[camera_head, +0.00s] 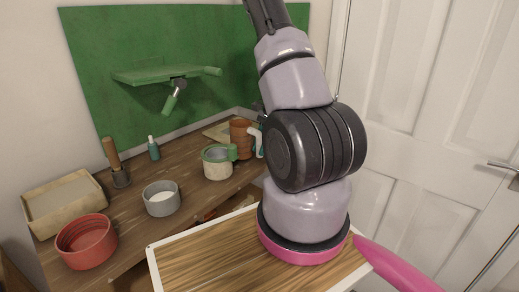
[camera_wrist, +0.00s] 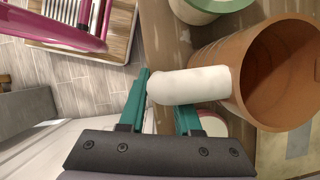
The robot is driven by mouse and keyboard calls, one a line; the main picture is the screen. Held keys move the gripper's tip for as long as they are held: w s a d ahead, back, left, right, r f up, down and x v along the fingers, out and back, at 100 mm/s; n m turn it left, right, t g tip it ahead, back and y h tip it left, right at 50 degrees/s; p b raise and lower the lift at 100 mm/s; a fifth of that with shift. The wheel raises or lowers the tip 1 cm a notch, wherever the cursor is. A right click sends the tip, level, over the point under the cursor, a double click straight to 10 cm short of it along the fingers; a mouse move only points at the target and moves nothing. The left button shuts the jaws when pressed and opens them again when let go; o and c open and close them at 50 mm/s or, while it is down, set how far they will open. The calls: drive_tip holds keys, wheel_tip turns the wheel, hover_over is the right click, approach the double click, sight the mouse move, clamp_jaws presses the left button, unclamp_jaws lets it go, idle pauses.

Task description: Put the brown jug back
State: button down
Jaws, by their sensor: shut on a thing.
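The brown jug (camera_head: 241,137) is a terracotta-coloured open cylinder with a white handle, at the back right of the wooden worktop (camera_head: 183,227). In the wrist view the jug (camera_wrist: 230,75) fills the upper right, its hollow inside visible and its white handle (camera_wrist: 190,86) pointing left. My gripper (camera_wrist: 163,108) has teal fingers on either side of the handle's end and is shut on it. In the head view my arm hides most of the gripper. I cannot tell whether the jug's base touches the worktop.
A cream and green mug (camera_head: 217,168), a grey bowl (camera_head: 161,204), a red bowl (camera_head: 86,244) and a shallow beige tray (camera_head: 65,220) stand left of the jug. A green panel (camera_head: 150,50) with a shelf rises behind. A white-framed wooden rack top (camera_head: 205,260) is in front.

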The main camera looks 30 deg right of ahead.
drive_tip(key=shift+f, duration=0.45)
drive_tip(key=c, duration=0.6)
unclamp_jaws()
drive_tip(key=shift+f, duration=0.15)
drive_tip(key=s+v, duration=0.1)
drive_tip(key=v, duration=1.1)
drive_tip(key=s+a+r+n+t, duration=0.1)
drive_tip(key=a+r+n, duration=0.2)
drive_tip(key=a+r, duration=0.4)
drive_tip(key=s+a+r+n+t, duration=0.1)
drive_tip(key=a+r+n+t, duration=0.15)
drive_tip(key=a+r, duration=0.45)
drive_tip(key=s+a+r+n+t+h, duration=0.2)
drive_tip(key=s+a+r+n+t, duration=0.2)
drive_tip(key=s+a+r+n, duration=0.3)
drive_tip(key=s+r, duration=0.4)
drive_tip(key=r, duration=0.2)
drive_tip(key=shift+s+a+h, duration=0.3)
drive_tip(key=shift+s+a, duration=0.05)
drive_tip(key=shift+a, duration=0.05)
